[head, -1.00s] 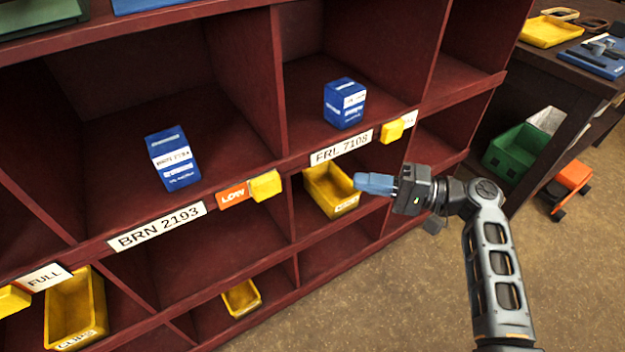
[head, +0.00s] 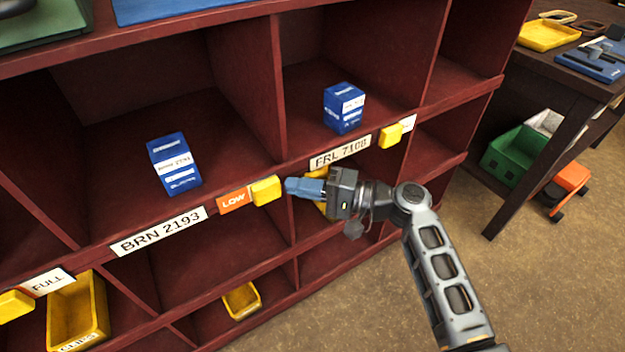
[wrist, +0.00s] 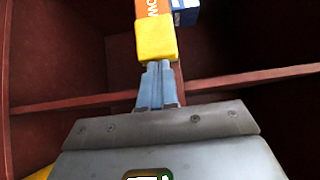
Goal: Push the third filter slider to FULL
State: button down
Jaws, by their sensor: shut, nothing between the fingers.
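Three yellow sliders show on the shelf rail in the head view. The middle slider (head: 266,190) sits at the right of an orange LOW label (head: 233,201). The right slider (head: 390,135) is past the FRL 7108 label (head: 340,153) and partly covers a white label. The left slider (head: 15,304) is beside a white FULL label (head: 47,281). My gripper (head: 290,187) is shut and empty, with its blue fingertips just right of the middle slider. In the wrist view the fingertips (wrist: 158,68) are at the yellow slider's (wrist: 156,40) near edge; I cannot tell whether they touch.
Blue filter boxes stand in the upper bins, one above BRN 2193 (head: 174,164) and one above FRL 7108 (head: 343,108). Yellow trays (head: 242,300) sit in the lower bins. A dark table (head: 545,70) stands at the right. Open floor lies in front of the shelf.

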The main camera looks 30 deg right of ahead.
aim_at(256, 200)
jog(key=shift+a, duration=0.1)
jog(key=a, duration=0.7)
dwell(0.4)
